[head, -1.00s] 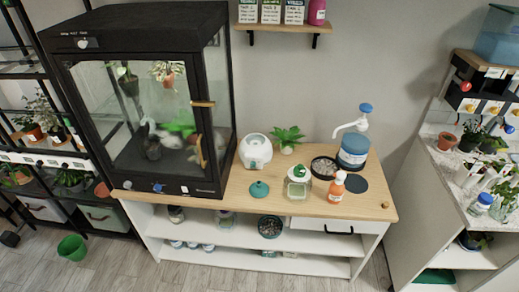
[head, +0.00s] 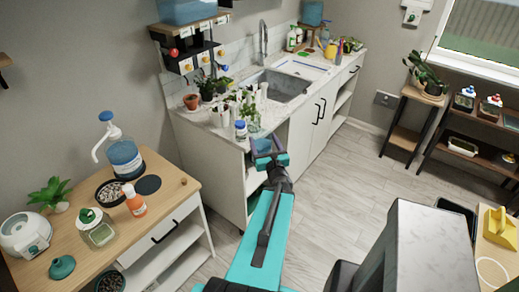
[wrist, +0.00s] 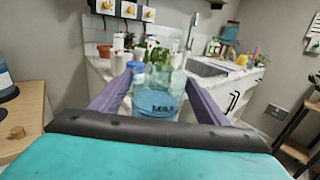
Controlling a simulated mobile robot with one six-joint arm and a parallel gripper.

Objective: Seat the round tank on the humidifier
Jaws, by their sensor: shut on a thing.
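My gripper (head: 268,160) is out in front of me, in front of the counter's near end. It is shut on a clear tank with blue water, the round tank (wrist: 158,100), marked "MAX". In the wrist view the tank looks about upright between the two fingers; its lower part is hidden by my gripper. In the head view it is small and partly covered. A white rounded device, which looks like the humidifier (head: 25,235), stands on the wooden table at the left edge, well away from my gripper.
The wooden table (head: 165,205) also holds a clear jar with a green cap (head: 97,228), a teal funnel-shaped piece (head: 62,267), an orange bottle (head: 134,200), a pump bottle (head: 124,155) and a plant (head: 48,194). The sink counter (head: 215,130) stands behind my gripper. Floor (head: 340,185) is open at right.

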